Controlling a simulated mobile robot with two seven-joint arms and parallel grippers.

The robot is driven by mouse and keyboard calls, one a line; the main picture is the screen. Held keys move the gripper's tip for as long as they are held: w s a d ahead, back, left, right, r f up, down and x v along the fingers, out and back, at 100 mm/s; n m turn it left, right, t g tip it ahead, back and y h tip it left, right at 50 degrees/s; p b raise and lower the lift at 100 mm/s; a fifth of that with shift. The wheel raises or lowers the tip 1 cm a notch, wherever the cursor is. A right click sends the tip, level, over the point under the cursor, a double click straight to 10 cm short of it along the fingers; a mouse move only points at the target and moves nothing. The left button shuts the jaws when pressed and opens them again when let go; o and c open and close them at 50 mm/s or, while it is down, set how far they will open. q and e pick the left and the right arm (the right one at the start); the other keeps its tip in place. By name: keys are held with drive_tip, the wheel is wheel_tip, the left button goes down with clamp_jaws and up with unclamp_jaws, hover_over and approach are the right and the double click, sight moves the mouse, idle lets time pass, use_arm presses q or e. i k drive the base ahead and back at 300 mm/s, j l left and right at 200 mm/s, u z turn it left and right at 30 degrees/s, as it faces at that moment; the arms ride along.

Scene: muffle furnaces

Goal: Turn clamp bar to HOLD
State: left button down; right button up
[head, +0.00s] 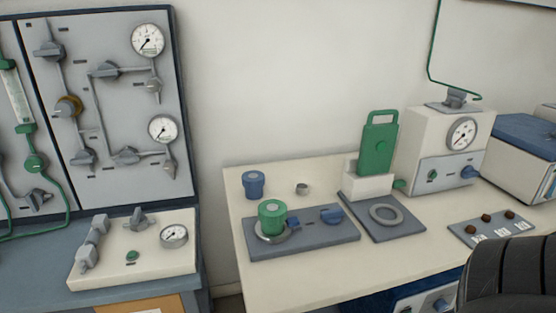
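A grey plate (315,236) lies on the pale bench. On it a green cylinder (272,217) stands in a round metal seat, with a small blue piece (293,224) at its right side. A blue bar-shaped handle (331,213) sits at the plate's right end. It may be the clamp bar, but no HOLD marking can be read. Neither my left nor my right gripper shows in the head view.
A blue jar (253,184) and small metal cup (302,189) stand behind the plate. To its right are a flat ring (386,215), an upright green handled plate (378,147) and a gauge box (440,150). A dark ribbed shape (510,275) covers the lower right corner.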

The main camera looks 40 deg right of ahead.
sight(332, 217)
drive_tip(key=z, duration=1.8)
